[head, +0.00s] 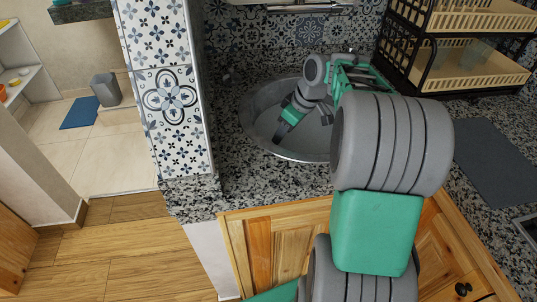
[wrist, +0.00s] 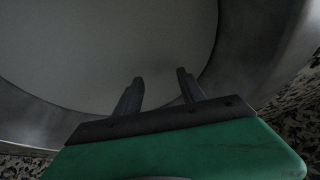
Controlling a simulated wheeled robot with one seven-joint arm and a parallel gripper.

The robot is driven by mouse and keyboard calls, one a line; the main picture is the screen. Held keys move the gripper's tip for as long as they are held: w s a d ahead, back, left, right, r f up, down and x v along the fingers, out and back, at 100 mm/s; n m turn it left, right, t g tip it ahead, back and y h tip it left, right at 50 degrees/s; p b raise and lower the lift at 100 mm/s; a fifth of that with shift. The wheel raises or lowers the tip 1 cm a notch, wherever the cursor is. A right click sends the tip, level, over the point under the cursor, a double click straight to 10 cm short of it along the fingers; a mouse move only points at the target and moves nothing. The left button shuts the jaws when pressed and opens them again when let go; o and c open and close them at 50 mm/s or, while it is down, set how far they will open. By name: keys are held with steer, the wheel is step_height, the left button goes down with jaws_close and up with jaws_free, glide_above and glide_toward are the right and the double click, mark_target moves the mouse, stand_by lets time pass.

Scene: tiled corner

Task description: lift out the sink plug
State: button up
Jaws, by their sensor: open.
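The round metal sink (head: 262,108) is set in the speckled granite counter. Its curved wall and pale bottom (wrist: 110,50) fill most of the wrist view. My gripper (head: 280,136) reaches down into the sink bowl, over its left part in the head view. In the wrist view my gripper (wrist: 160,82) has its two dark fingers apart with nothing between them. I cannot make out the sink plug in either view; my arm hides part of the bowl in the head view.
A dark rack (head: 425,60) with beige trays stands at the back right of the counter. A tiled wall end (head: 170,100) rises left of the sink. A grey mat (head: 495,160) lies at the right. Wooden cabinets (head: 300,240) are below the counter.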

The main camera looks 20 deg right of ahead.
steer(key=x, duration=0.4)
steer(key=w+x, duration=0.1)
steer(key=x, duration=0.3)
steer(key=shift+w+a+f+b, duration=0.1)
steer(key=shift+w+f+b, duration=0.15)
steer(key=shift+b, duration=0.15)
steer(key=shift+r, duration=0.1)
jaws_close()
